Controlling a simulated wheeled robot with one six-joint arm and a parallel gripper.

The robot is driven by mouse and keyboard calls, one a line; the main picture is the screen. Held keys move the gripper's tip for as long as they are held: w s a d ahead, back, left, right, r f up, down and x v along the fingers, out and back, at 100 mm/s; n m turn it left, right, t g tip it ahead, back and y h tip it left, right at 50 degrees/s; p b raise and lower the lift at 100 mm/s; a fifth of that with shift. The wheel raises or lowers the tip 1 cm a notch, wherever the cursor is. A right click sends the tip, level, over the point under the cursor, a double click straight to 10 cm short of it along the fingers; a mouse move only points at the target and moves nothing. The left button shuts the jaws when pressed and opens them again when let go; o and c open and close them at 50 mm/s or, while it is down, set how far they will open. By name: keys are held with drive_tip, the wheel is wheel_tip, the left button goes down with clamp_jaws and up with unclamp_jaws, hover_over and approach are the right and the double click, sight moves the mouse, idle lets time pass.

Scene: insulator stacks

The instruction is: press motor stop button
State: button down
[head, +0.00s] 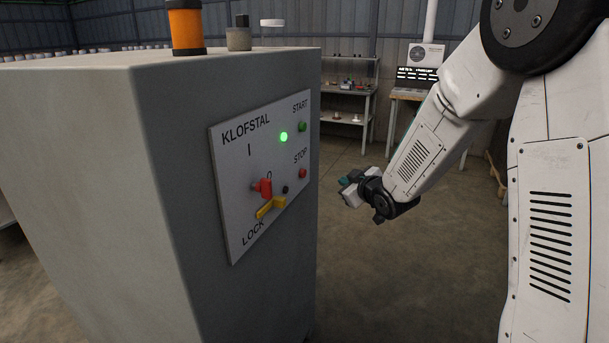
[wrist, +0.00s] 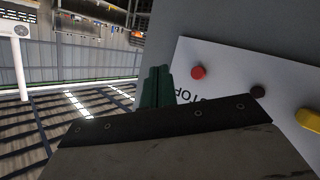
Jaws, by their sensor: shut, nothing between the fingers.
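The red stop button (head: 303,174) is on the right side of the white KLOFSTAL panel (head: 232,212), under the word STOP. In the wrist view the red stop button (wrist: 198,72) shows just right of my fingertips. My gripper (head: 346,182) is shut and empty, with green fingertips (wrist: 157,86). It is in front of the panel and to the right of the button in the head view, apart from it. The green start button (head: 302,127) is above the stop button, and a green lamp (head: 284,137) is lit.
The panel also bears a red rotary switch (head: 263,187), a yellow lock lever (head: 270,207) and a small black knob (head: 285,189). The panel is on a grey cabinet (head: 160,200) topped by an orange beacon (head: 186,26). Shelves (head: 345,88) stand far behind. The floor right of the cabinet is clear.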

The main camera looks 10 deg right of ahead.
sight(303, 173)
drive_tip(key=w+a, duration=0.5)
drive_tip(key=a, duration=0.2)
idle(0.4)
drive_tip(key=shift+w+a, duration=0.2)
idle(1.8)
drive_tip(key=shift+w+a, duration=0.1)
drive_tip(key=shift+a, duration=0.1)
drive_tip(key=shift+w+a, duration=0.3)
drive_tip(key=shift+a, duration=0.1)
idle(0.8)
idle(0.3)
drive_tip(key=shift+s+d, duration=0.55)
drive_tip(key=shift+d, duration=0.2)
